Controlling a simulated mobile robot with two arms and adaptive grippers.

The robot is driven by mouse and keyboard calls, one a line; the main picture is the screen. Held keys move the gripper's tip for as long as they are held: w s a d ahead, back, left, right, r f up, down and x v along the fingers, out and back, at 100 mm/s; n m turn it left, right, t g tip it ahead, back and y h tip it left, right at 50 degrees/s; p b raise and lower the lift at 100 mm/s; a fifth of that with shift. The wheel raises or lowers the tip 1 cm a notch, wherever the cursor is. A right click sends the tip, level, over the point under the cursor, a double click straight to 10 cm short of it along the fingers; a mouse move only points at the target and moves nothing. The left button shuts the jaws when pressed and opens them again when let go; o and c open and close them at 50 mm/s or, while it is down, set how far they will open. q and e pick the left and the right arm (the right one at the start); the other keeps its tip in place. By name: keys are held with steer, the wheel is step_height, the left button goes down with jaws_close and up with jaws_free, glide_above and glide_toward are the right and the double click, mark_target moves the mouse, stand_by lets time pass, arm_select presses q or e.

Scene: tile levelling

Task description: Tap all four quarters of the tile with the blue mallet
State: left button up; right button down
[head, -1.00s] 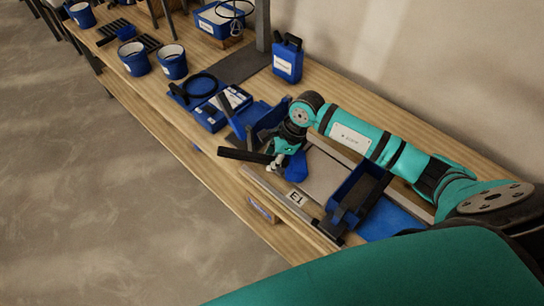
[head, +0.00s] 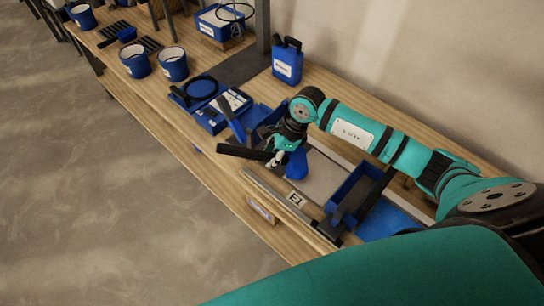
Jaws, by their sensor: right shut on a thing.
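My right gripper (head: 277,157) is shut on the blue mallet, whose black handle (head: 242,152) sticks out to the left past the bench's front edge. The mallet's blue head (head: 297,164) is just right of the gripper, over the left end of the grey tile (head: 325,177). I cannot tell whether the head touches the tile. My right arm and the mallet hide part of the tile's left and back. My left gripper is not in view.
A blue open box (head: 352,190) with dark bars stands at the tile's right. A metal rail (head: 275,193) runs along its front. Blue trays (head: 222,108) lie to the left, and a blue canister (head: 287,62) stands behind. Blue buckets (head: 173,65) stand farther left.

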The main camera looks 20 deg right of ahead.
step_height(320, 180, down, 5)
steer(key=b, duration=0.3)
steer(key=shift+r, duration=0.15)
steer(key=shift+r+p, duration=0.35)
steer(key=shift+r, duration=0.3)
step_height(320, 180, up, 4)
steer(key=p, duration=0.2)
steer(key=shift+r+p, duration=0.1)
steer(key=shift+p, duration=0.25)
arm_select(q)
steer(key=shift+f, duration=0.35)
